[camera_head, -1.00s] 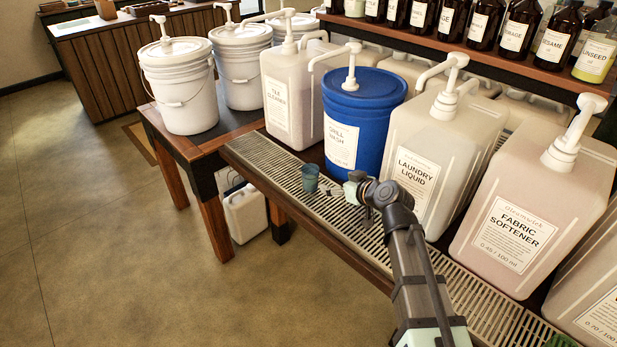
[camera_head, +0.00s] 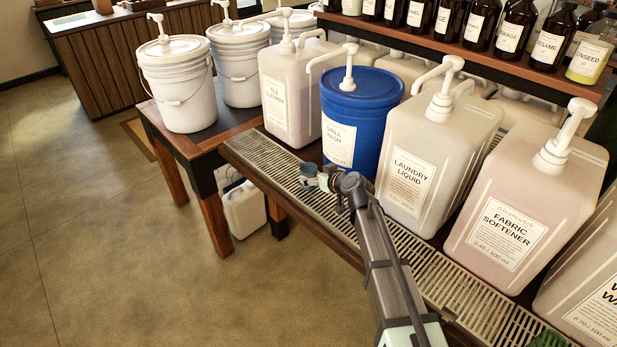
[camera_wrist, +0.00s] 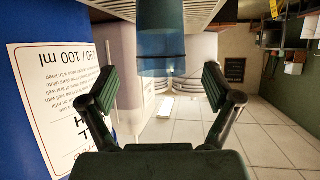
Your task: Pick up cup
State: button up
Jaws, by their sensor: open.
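The cup is a small blue-green tumbler standing on the drip grate (camera_head: 275,172). In the head view the cup (camera_head: 308,171) is partly covered by my gripper (camera_head: 324,181), which is close beside it on the right. In the wrist view, which is upside down, the cup (camera_wrist: 161,38) is at top centre, translucent toward its rim. My gripper (camera_wrist: 160,86) has its two dark fingers spread wide, with the cup ahead of them and lined up with the gap. Nothing is held. Whether a finger touches the cup cannot be told.
A blue drum (camera_head: 375,112) labelled Grill Wash stands close behind; its label fills the wrist view's left side. The Tile Cleaner jug (camera_head: 288,100) and Laundry Liquid jug (camera_head: 428,160) flank it. White buckets (camera_head: 180,85) stand on the left table. The grate's left end is clear.

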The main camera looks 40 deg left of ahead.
jog(key=p+x, duration=0.1)
jog(key=x, duration=0.4)
jog(key=shift+s+p, duration=0.1)
jog(key=shift+p, duration=0.3)
jog(key=shift+d, duration=0.1)
jog(key=c, duration=1.4)
jog(key=shift+r, duration=0.1)
